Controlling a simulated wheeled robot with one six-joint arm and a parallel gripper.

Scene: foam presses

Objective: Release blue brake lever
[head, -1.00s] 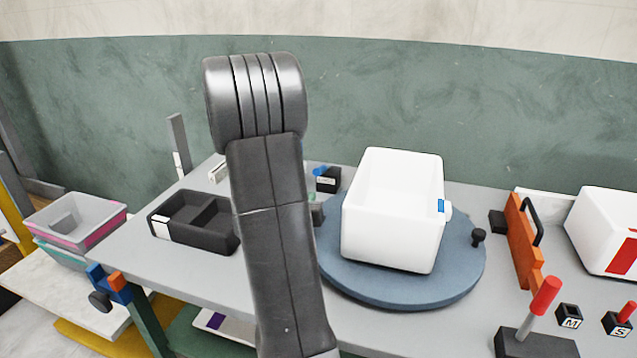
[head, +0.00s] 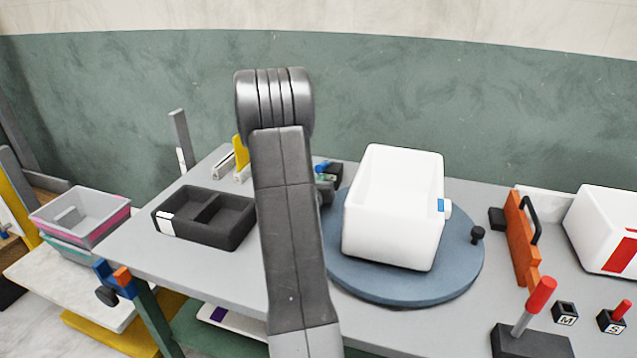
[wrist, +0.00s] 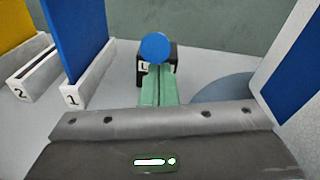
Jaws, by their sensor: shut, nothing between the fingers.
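A lever with a round blue knob (wrist: 155,47) rises from a black block (wrist: 171,75) marked with what looks like an L. In the head view the blue knob (head: 321,167) is at the back of the table, left of the turntable. My gripper (wrist: 158,72) has pale green fingers pressed together with nothing between them. The fingertips point at the block, just below the knob in the wrist view. I cannot tell whether they touch it. In the head view my arm hides most of the gripper (head: 325,179).
A blue turntable (head: 345,283) bears a white bin (head: 390,225), close right of my gripper. Upright blue (wrist: 78,38) and yellow (wrist: 18,25) panels stand in numbered holders on the left. A black divided tray (head: 240,238) is left; red-handled levers (head: 541,295) are front right.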

